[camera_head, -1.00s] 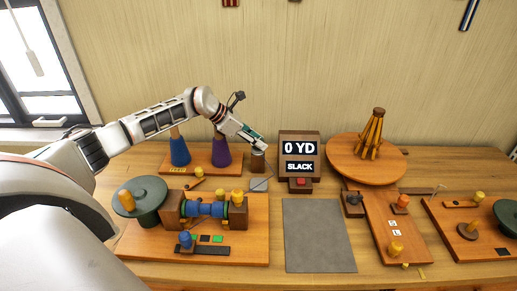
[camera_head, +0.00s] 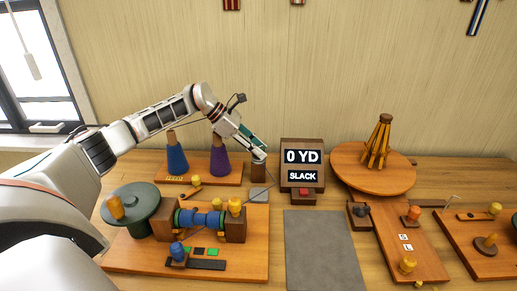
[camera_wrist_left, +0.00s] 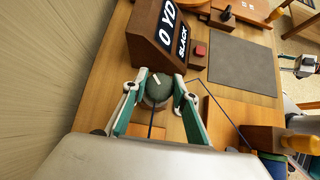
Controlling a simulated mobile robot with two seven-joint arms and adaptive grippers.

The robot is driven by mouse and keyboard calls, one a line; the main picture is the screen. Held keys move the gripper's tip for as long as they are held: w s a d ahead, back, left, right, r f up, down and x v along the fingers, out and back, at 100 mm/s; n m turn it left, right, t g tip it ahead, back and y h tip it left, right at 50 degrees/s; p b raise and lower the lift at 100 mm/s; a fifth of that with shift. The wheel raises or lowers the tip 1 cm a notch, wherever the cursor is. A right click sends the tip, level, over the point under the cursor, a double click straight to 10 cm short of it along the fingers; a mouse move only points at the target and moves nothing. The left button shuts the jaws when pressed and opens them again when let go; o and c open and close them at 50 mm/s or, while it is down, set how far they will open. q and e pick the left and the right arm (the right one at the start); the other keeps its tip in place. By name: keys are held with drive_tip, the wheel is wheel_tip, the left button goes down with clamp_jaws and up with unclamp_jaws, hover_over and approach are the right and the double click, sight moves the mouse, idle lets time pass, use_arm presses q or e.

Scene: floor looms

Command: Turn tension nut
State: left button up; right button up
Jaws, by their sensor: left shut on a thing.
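The tension nut (camera_wrist_left: 158,86) is a round dark grey-green knob with a white mark on top, seen in the left wrist view. It sits on a short brown post (camera_head: 258,173), left of the display box in the head view. My left gripper (camera_head: 259,156) reaches down to the post top from the left. In the left wrist view its two green-and-white fingers (camera_wrist_left: 160,96) are closed around the nut, one on each side. The display box (camera_head: 302,158) reads "0 YD" and "SLACK".
A winder board (camera_head: 130,254) with blue rollers and a green disc stands in front. Blue and purple cones (camera_head: 219,160) stand behind it. A thin line runs near the post. A grey mat (camera_head: 322,250) lies clear in the middle. A round wooden stand (camera_head: 350,170) and more boards are at right.

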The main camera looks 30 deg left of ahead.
use_arm(q)
drive_tip(key=o, duration=1.1)
drive_tip(key=shift+s+a+r, duration=0.15)
drive_tip(key=shift+a+r, duration=0.1)
drive_tip(key=shift+r, duration=0.05)
drive_tip(key=v, duration=1.1)
use_arm(e)
drive_tip(key=shift+s+f, duration=0.15)
drive_tip(key=shift+s, duration=0.15)
use_arm(q)
drive_tip(key=shift+r, duration=0.15)
